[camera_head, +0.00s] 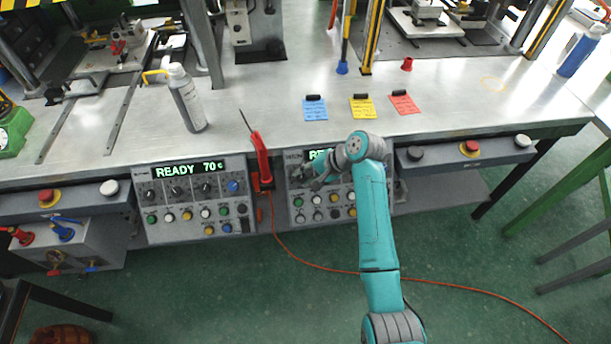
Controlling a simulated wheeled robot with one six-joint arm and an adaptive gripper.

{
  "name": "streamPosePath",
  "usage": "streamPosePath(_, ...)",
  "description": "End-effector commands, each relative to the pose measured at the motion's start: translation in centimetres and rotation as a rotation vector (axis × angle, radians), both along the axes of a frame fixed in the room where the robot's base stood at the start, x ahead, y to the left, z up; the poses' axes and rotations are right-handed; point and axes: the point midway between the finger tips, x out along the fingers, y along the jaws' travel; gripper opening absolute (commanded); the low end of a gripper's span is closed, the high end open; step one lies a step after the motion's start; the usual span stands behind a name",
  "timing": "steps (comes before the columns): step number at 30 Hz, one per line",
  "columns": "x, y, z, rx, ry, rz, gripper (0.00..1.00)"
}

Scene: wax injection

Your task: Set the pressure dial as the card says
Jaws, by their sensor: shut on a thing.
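My gripper (308,178) is at the front of the right control panel (294,209), shut on a dial there that the fingers mostly hide. I cannot read the dial's label or setting. The panel's display (318,154) is partly covered by my arm. Three small cards lie on the bench above: a blue card (315,112), a yellow card (362,110) and a red card (404,105), each with a black clip. Their writing is too small to read.
The left control panel (165,215) reads READY 70 and has several knobs, one blue. A red soldering-iron-like tool (262,158) hangs between the panels, its orange cord trailing on the floor. A spray can (187,105) stands on the bench. An emergency button (470,148) is at right.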

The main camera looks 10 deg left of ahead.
Motion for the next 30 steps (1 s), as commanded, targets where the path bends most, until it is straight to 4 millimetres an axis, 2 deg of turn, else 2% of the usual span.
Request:
streamPosePath(11,-0.2,0.0,-0.2,-0.004,0.003,0.005,0.00)
streamPosePath(12,-0.2,0.0,-0.2,-0.004,0.003,0.005,0.34)
streamPosePath(15,-0.1,0.0,-0.2,-0.005,0.003,0.004,0.56)
streamPosePath(25,0.0,-0.1,0.1,-0.003,0.000,0.003,0.56)
streamPosePath(30,-0.1,-1.1,1.3,-0.003,-0.002,0.002,0.56)
